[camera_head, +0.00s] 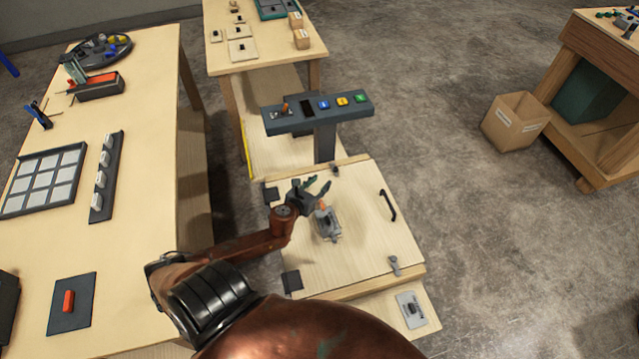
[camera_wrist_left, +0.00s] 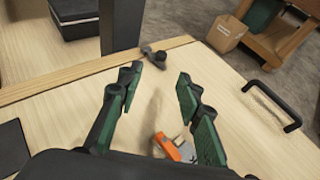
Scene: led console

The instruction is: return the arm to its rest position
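My left arm reaches in from the lower left in the head view. Its gripper (camera_head: 314,187) is above the wooden hinged panel (camera_head: 362,235), close to a grey toggle device (camera_head: 328,226) with an orange tip. In the left wrist view the two green fingers of my left gripper (camera_wrist_left: 155,95) stand apart with nothing between their tips. The orange part of the device (camera_wrist_left: 172,146) shows below, near the right finger. I cannot tell whether the gripper touches it. My right gripper is in neither view.
A console (camera_head: 318,113) with coloured buttons stands behind the panel. The panel carries a black handle (camera_head: 388,205) and a latch (camera_head: 394,265). A long table (camera_head: 150,205) with switches is at left. A cardboard box (camera_head: 514,122) stands on the floor at right.

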